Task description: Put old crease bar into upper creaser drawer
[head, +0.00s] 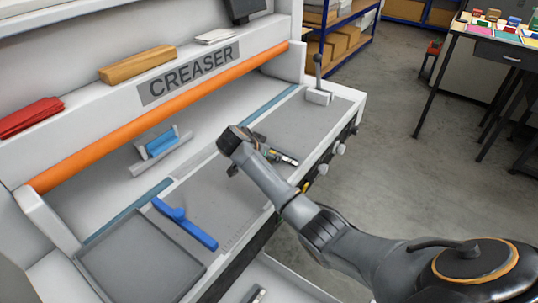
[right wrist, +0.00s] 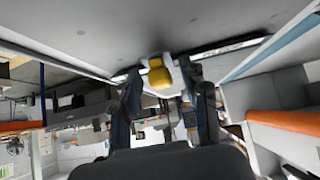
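My right arm reaches over the creaser bed in the head view, and its wrist hides most of the hand. In the right wrist view the fingers of my right gripper (right wrist: 160,72) stand apart. A yellow piece with a pale part (right wrist: 159,75) shows between them; it looks beyond the fingers, not clasped. A grey bar with a blue block (head: 160,148) sits in the creaser throat; I cannot tell whether it is the old crease bar. A pale open drawer-like space (head: 285,283) shows below the front edge, mostly cut off. My left gripper is out of view.
A blue handled tool (head: 187,224) lies on the left of the bed. An orange roller bar (head: 165,117) spans the machine above. A lever block (head: 318,94) stands at the bed's far right. Knobs (head: 338,149) stick out from the front edge.

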